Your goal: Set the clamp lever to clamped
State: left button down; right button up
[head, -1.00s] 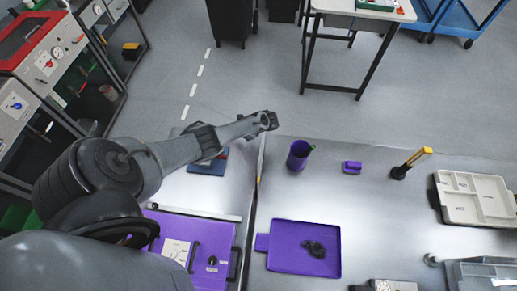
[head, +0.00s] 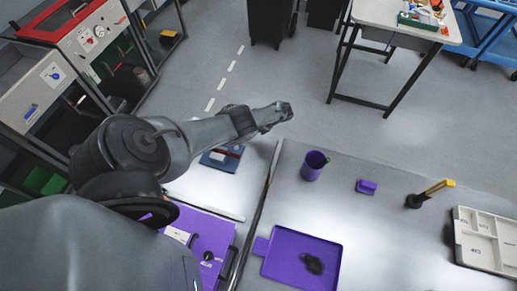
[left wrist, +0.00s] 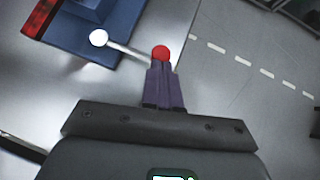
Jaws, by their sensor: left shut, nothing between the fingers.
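The clamp fixture has a blue base (left wrist: 75,40) with a red block (left wrist: 40,18) on it. Its lever is a pale rod (left wrist: 128,46) running from a white ball (left wrist: 98,38) to a red ball knob (left wrist: 160,53). My left gripper (left wrist: 162,68) is shut with nothing between its fingers. Its tips are right at the red ball; I cannot tell whether they touch it. My right gripper is in neither view.
A purple panel (head: 205,235) lies nearer me. Bench between cup and tray is clear.

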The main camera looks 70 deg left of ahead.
pick_arm(q)
jog(key=shift+s+a, duration=0.25)
jog(key=shift+a, duration=0.1)
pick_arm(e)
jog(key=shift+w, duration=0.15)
pick_arm(q)
jog(key=shift+s+a, duration=0.5)
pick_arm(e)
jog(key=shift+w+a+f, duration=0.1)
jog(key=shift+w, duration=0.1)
pick_arm(q)
jog(key=shift+s+a, duration=0.1)
jog(key=shift+f, duration=0.1)
